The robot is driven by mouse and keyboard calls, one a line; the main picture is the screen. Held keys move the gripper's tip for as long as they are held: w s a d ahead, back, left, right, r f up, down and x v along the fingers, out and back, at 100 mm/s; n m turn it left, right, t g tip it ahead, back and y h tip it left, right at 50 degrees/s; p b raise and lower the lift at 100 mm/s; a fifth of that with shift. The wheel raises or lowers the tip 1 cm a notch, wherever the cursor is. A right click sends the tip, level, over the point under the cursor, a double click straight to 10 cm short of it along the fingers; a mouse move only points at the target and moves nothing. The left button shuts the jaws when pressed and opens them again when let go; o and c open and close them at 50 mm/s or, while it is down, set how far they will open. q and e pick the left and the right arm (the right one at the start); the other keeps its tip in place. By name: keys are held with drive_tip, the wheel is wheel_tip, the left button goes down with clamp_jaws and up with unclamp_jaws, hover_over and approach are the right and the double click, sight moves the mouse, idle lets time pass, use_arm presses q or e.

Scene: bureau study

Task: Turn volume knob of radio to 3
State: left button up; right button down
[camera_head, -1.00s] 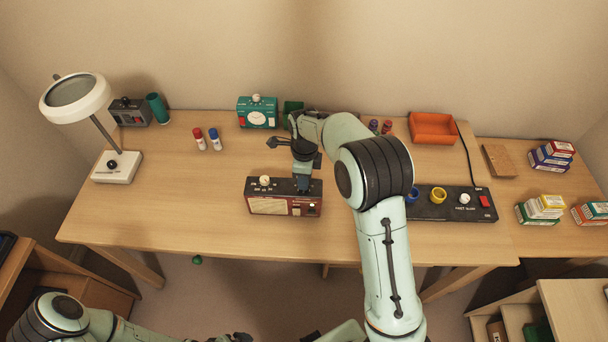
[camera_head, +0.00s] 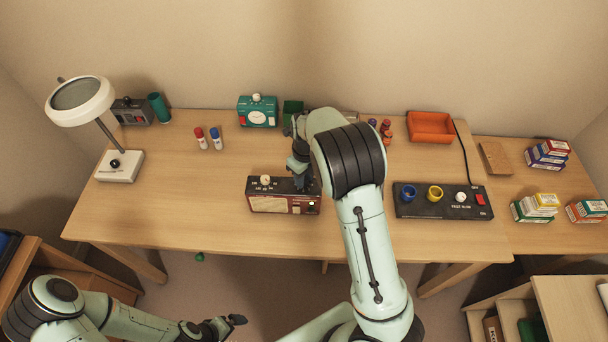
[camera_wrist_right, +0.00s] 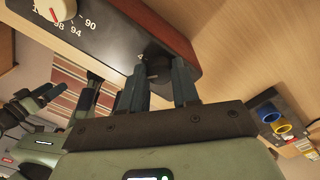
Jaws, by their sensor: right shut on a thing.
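The radio (camera_head: 262,204) is a dark-topped box with a red-brown front near the desk's front edge. Its white tuning knob (camera_head: 265,180) sits on the left of the top; it also shows in the right wrist view (camera_wrist_right: 62,8), beside numbers such as 90, 94 and 98. My right gripper (camera_head: 301,184) is down at the right end of the radio's top. In the right wrist view its fingers (camera_wrist_right: 158,72) are shut on a small dark volume knob (camera_wrist_right: 155,68), mostly hidden between them. The volume setting is unreadable. My left gripper (camera_head: 226,326) hangs low, away from the desk.
A black panel (camera_head: 420,211) with colored knobs lies right of my right arm. A white lamp (camera_head: 119,167), red and blue markers (camera_head: 208,141), a teal timer (camera_head: 258,112) and an orange tray (camera_head: 431,127) stand around. The desk left of the radio is clear.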

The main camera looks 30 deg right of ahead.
idle(0.4)
drive_tip(key=c, duration=0.8)
unclamp_jaws()
drive_tip(key=r, duration=1.3)
drive_tip(key=shift+d+r, duration=0.2)
